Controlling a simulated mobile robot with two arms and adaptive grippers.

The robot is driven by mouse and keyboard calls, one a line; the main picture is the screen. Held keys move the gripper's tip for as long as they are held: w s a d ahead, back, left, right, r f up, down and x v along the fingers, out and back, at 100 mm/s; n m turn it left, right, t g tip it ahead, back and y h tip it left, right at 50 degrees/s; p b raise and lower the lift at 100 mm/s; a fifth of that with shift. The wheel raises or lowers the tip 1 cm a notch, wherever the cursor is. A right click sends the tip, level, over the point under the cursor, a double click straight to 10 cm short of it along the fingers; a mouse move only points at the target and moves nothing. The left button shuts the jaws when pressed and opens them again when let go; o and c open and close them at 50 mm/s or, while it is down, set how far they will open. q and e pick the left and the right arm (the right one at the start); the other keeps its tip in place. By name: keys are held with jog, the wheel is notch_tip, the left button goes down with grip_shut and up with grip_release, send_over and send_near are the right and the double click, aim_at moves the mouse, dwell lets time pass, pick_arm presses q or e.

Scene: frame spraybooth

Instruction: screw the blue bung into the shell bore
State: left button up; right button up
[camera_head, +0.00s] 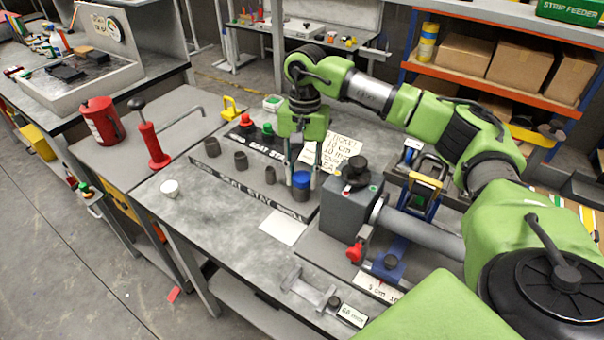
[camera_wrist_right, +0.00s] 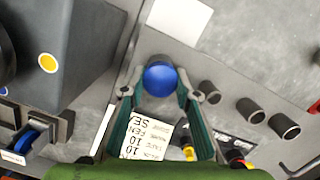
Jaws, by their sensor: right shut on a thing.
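The blue bung (camera_head: 301,180) is upright at the right end of a row of grey cylinders on the bench. My right gripper (camera_head: 302,177) points down over it and is shut on it. In the right wrist view the round blue top (camera_wrist_right: 160,77) lies between the two fingertips (camera_wrist_right: 161,94). A grey block (camera_head: 350,209) with a black knob on top stands just right of the bung, with a thick grey tube (camera_head: 425,233) running out to its right. I cannot make out the shell bore. My left gripper is out of view.
Several grey cylinders (camera_head: 241,161) stand left of the bung. Red-capped and green-capped pieces (camera_head: 267,129) stand behind, near handwritten cards (camera_head: 352,144). The front left bench top is mostly clear.

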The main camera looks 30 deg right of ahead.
jog(key=m, duration=0.3)
jog(key=m, duration=0.3)
jog(key=shift+s+t, duration=0.1)
jog(key=shift+t, duration=0.3)
jog(key=shift+m, duration=1)
jog(key=m, duration=0.3)
jog(key=shift+m+t, duration=0.3)
jog(key=shift+m, duration=0.5)
